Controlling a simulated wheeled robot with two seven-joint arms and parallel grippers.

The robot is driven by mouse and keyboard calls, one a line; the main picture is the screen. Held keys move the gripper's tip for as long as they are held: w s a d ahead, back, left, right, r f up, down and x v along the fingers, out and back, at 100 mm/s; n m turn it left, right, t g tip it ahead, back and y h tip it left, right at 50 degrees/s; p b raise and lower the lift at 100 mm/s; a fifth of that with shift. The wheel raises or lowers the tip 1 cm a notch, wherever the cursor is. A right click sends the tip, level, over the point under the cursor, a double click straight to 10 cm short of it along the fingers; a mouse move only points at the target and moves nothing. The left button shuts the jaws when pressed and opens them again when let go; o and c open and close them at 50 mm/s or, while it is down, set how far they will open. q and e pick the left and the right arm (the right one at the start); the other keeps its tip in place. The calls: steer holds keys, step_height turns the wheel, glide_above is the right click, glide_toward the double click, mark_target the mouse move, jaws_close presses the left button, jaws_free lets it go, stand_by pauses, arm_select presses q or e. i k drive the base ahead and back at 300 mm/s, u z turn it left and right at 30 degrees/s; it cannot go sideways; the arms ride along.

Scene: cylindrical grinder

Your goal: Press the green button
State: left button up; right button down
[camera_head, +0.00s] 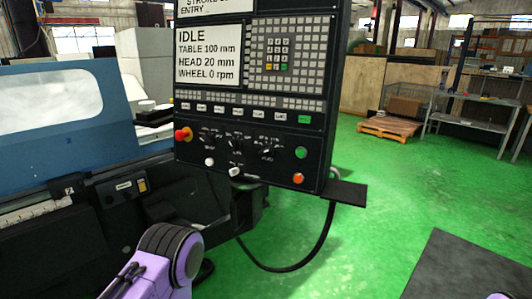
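A round green button (301,153) sits at the lower right of the black control panel (215,165), just above a round orange button (298,178). Nothing covers the green button. A green rectangular key (305,119) is higher up, at the right end of a row of white keys. The screen reads IDLE, table 100 mm, head 20 mm, wheel 0 rpm. Part of my purple and black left arm shows at the bottom left, below the panel and apart from it. Only a purple sliver of my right arm shows at the bottom right edge. Neither gripper's fingers are in view.
A red knob (183,134) sticks out at the panel's left edge. A small black shelf (346,194) juts out at its lower right, and a black cable (325,245) loops below. The blue grinder (60,115) stands at left. Green floor is open to the right.

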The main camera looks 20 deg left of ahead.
mark_target(300, 152)
steer(key=u, duration=0.25)
steer(key=i, duration=1)
